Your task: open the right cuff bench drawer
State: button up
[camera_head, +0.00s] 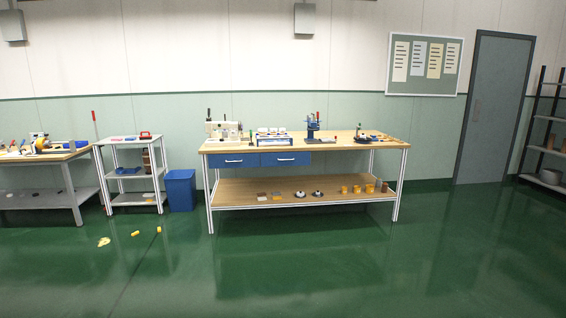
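A long workbench (375,147) with a wooden top and pale metal legs stands in the middle, against the far wall. Two blue drawers with pale handles hang side by side under the left half of its top. The right drawer (272,159) looks shut, its front level with the left drawer (228,161). I see no label that names the bench. My gripper is not in view.
Open green floor (300,275) lies before the bench. Small yellow pieces (135,234) lie on the floor at left. A blue bin (180,190), a trolley (130,172) and another table (40,158) stand left; a door (492,110) and shelf (546,145) stand right.

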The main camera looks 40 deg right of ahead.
aim_at(287, 158)
jog(key=i+l+z, duration=0.35)
jog(key=i, duration=0.4)
jog(key=i+l+z, duration=0.35)
jog(key=i, duration=0.4)
jog(key=i+z, duration=0.3)
jog(key=i, duration=0.5)
jog(key=i+l, duration=0.15)
jog(key=i, duration=1.75)
jog(key=i+u, duration=0.3)
jog(key=i, duration=0.15)
jog(key=i+l+u, duration=0.3)
jog(key=i, duration=0.15)
jog(key=i+l+u, duration=0.3)
jog(key=i, duration=0.15)
jog(key=j, duration=0.1)
